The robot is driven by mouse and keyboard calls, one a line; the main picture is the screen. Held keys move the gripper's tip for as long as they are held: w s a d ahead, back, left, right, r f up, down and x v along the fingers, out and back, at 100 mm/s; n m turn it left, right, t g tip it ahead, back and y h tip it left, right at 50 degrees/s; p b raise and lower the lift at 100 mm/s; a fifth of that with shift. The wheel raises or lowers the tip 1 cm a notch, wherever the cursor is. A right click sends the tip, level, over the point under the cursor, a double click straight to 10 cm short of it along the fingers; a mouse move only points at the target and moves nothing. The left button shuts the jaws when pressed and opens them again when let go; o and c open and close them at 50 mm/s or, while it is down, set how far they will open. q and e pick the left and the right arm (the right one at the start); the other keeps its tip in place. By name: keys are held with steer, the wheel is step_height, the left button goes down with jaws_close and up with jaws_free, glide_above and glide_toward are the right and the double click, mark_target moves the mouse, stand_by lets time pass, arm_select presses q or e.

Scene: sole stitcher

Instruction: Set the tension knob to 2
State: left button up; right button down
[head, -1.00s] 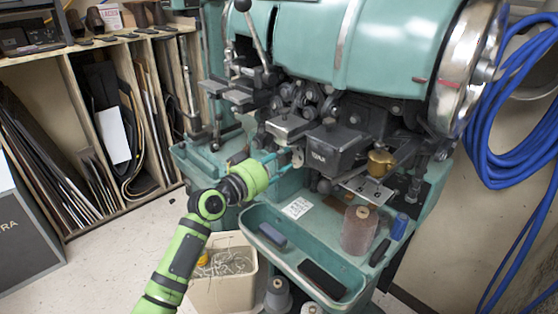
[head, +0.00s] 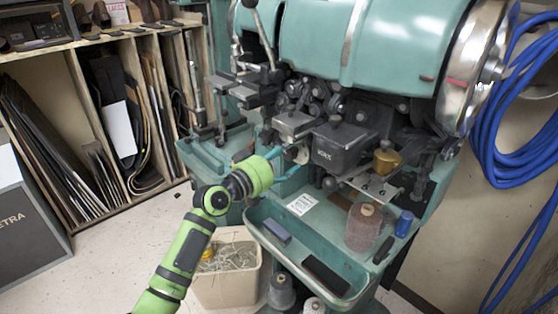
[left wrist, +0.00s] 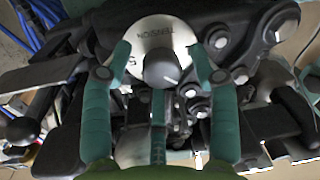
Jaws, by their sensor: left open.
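The tension dial is a pale round plate (left wrist: 165,35) marked TENSION, upside down in the left wrist view. The dark round tension knob (left wrist: 160,70) sits on it with a short white mark on its face. One numeral, perhaps a 5, shows beside the knob; the others are hidden or too small to read. My left gripper (head: 284,164) is open at the front of the teal stitching machine (head: 365,45). In the left wrist view its teal fingers stand on either side of the knob, with visible gaps. My right gripper is not in view.
Dark machine parts and levers crowd around the dial. Below is a teal tray (head: 262,210) with thread spool (head: 363,228) and small items nearby. A bin (head: 228,288) stands under my left arm. Blue hose (head: 500,150) hangs at right; shelving (head: 60,60) stands at left.

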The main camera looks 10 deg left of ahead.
arm_select(q)
steer(key=v, duration=1.2)
steer(key=shift+f, duration=0.2)
steer(key=a+f+n+g+y, duration=0.1)
steer(key=a+f+n+y, duration=0.1)
steer(key=f, duration=0.8)
steer(key=a+f+n+g+y, duration=0.1)
steer(key=a+f+y, duration=0.15)
steer(key=f, duration=0.75)
steer(key=s+a+f+g+y, duration=0.15)
steer(key=s+f, duration=0.35)
steer(key=f, duration=0.6)
steer(key=s+a+f+g+y, duration=0.1)
steer(key=s+f+g, duration=0.35)
steer(key=f, duration=0.75)
steer(key=s+d+f+g+y, duration=0.1)
steer(key=s+f+g, duration=0.1)
steer(key=s+f, duration=1.2)
steer(key=s+d+f+m+g, duration=0.1)
steer(key=s+d+f+g, duration=0.1)
steer(key=s, duration=1)
steer(key=s+d+f+m+g, duration=0.2)
steer(key=s+f, duration=0.2)
steer(key=s, duration=0.9)
steer(key=shift+s+y, duration=0.2)
steer(key=shift+y, duration=0.2)
